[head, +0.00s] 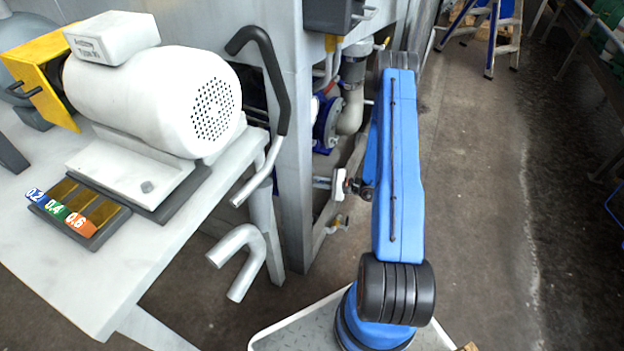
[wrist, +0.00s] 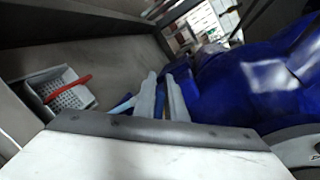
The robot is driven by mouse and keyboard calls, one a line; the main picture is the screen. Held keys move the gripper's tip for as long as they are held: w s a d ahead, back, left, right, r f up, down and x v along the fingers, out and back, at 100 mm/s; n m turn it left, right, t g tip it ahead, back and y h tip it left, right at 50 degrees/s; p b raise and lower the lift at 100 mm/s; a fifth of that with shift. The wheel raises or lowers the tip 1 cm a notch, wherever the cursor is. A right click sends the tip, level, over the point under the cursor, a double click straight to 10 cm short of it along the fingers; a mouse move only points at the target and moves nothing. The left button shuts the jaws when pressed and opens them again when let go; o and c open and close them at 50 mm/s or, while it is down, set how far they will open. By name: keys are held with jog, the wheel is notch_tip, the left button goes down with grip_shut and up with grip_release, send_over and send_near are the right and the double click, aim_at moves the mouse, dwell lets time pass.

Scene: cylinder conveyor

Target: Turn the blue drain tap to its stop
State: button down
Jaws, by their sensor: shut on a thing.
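In the wrist view, my gripper (wrist: 160,80) points away from the camera with its two pale fingers close together. A narrow strip of blue, the blue drain tap (wrist: 159,104), shows between the fingers. The gripper is shut on it. In the head view, my blue arm reaches toward the machine's lower frame and covers much of this area; the tap cannot be made out there.
A large blue body (wrist: 255,85) lies close on the right in the wrist view. A white perforated basket (wrist: 70,97) with a red bar stands at left. In the head view, a blue pump (head: 327,122) sits behind a metal leg (head: 296,200), and a bent pipe (head: 238,255) hangs nearby.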

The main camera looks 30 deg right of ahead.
jog(key=shift+s+a+f+n, duration=0.15)
jog(key=shift+f+n, duration=0.1)
jog(key=shift+n, duration=0.15)
jog(key=c, duration=1.8)
grip_release()
jog(key=shift+s, duration=0.1)
jog(key=v, duration=1.7)
jog(key=shift+s+r, duration=0.1)
